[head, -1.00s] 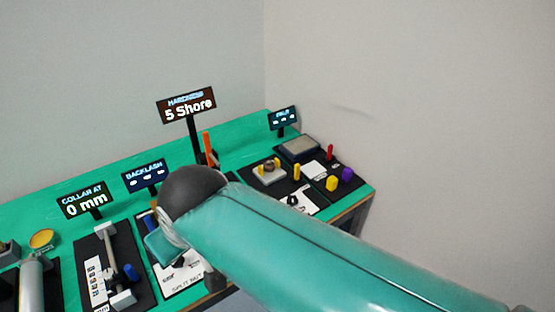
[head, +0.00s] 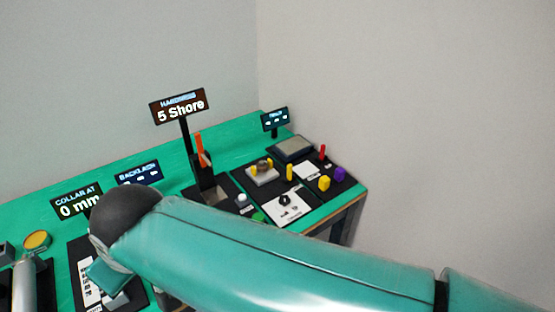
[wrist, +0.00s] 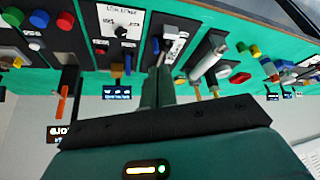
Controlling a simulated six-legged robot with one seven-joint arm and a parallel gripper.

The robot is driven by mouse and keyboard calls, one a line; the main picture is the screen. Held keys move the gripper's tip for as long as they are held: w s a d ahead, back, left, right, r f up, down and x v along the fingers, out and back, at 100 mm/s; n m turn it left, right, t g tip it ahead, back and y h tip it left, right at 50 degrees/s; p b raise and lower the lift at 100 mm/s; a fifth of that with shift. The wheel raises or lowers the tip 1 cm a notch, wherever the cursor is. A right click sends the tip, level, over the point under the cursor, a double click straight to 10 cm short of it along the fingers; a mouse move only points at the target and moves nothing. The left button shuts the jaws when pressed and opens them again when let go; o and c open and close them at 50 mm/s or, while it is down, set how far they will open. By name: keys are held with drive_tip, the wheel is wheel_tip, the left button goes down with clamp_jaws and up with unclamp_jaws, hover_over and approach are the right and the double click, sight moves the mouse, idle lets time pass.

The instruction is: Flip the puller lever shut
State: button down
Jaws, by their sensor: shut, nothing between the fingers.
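My gripper (wrist: 157,92) shows in the wrist view as two teal fingers close together, shut and empty, over the bench's edge by the dark station panels. In the head view my arm covers the front middle of the bench and the fingertips are hidden. I cannot tell for sure which part is the puller lever; no readable label names it. An upright orange lever (head: 200,150) stands behind the hardness station, and an orange bar shows in the wrist view (wrist: 62,106). A grey cylinder (wrist: 208,62) lies on a dark panel to the right of the fingers in the wrist view.
The green bench (head: 225,140) carries several stations with upright signs, including the hardness sign (head: 180,106) and the collar sign (head: 77,204). Yellow and purple knobs (head: 340,174) stand at the right end. A yellow disc (head: 37,240) is at the left. Bare walls stand behind.

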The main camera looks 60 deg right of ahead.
drive_tip(key=w+d+r+m+g, duration=0.2)
drive_tip(key=w+d+r, duration=0.4)
drive_tip(key=w+d, duration=0.45)
drive_tip(key=w+d+m+g, duration=0.1)
drive_tip(key=w+d, duration=0.1)
drive_tip(key=d, duration=0.8)
drive_tip(key=w+d+m+g, duration=0.1)
drive_tip(key=w+d, duration=0.2)
drive_tip(key=d, duration=0.7)
drive_tip(key=s+d+f+g, duration=0.1)
drive_tip(key=s+d+f, duration=0.2)
drive_tip(key=d, duration=0.7)
drive_tip(key=s+d+f+m+g, duration=0.1)
drive_tip(key=s+d+f, duration=0.2)
drive_tip(key=d+f, duration=0.4)
drive_tip(key=s+d+f+g+y, duration=0.1)
drive_tip(key=d+f, duration=0.5)
drive_tip(key=d, duration=0.7)
drive_tip(key=shift+s+g, duration=0.5)
drive_tip(key=shift+s, duration=0.7)
